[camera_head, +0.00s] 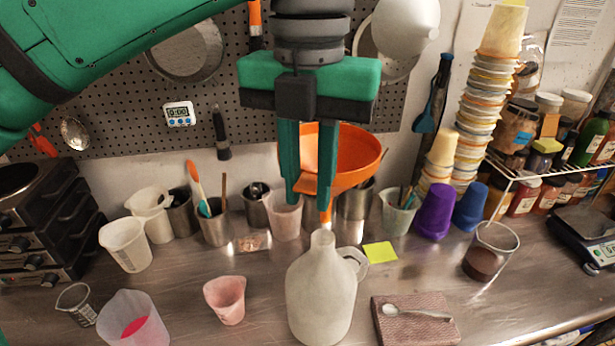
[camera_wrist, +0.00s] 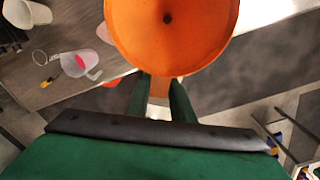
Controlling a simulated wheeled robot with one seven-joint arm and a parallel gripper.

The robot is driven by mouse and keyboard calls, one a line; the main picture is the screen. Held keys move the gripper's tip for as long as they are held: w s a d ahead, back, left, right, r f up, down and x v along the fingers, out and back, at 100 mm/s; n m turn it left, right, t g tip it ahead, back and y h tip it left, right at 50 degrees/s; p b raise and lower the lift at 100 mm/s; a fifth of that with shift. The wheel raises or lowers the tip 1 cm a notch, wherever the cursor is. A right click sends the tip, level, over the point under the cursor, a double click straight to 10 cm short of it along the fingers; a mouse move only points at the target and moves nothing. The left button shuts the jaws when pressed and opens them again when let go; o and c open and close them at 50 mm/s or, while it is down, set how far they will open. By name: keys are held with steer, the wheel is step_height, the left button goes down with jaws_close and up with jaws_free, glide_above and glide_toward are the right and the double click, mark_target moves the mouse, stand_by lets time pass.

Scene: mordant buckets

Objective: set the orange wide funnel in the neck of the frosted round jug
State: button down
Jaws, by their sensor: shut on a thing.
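The orange wide funnel (camera_head: 357,158) is held upright by its tab between the fingers of my gripper (camera_head: 308,190), which is shut on it. In the head view the funnel's spout tip shows just above the neck of the frosted round jug (camera_head: 322,285). I cannot tell whether the tip is inside the neck or in front of or behind it. The jug stands upright on the metal counter. In the wrist view the funnel's bowl (camera_wrist: 172,40) fills the top centre, beyond my fingertips (camera_wrist: 160,88), and the jug is hidden there.
A pink cup (camera_head: 226,300) and a clear pitcher (camera_head: 133,320) stand left of the jug. A spoon lies on a folded cloth (camera_head: 415,325) at right. A yellow note (camera_head: 380,252) lies behind. Several cups and containers line the back of the counter.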

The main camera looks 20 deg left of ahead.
steer(key=shift+a+f, duration=0.15)
steer(key=shift+f, duration=1.8)
steer(key=shift+f, duration=2.05)
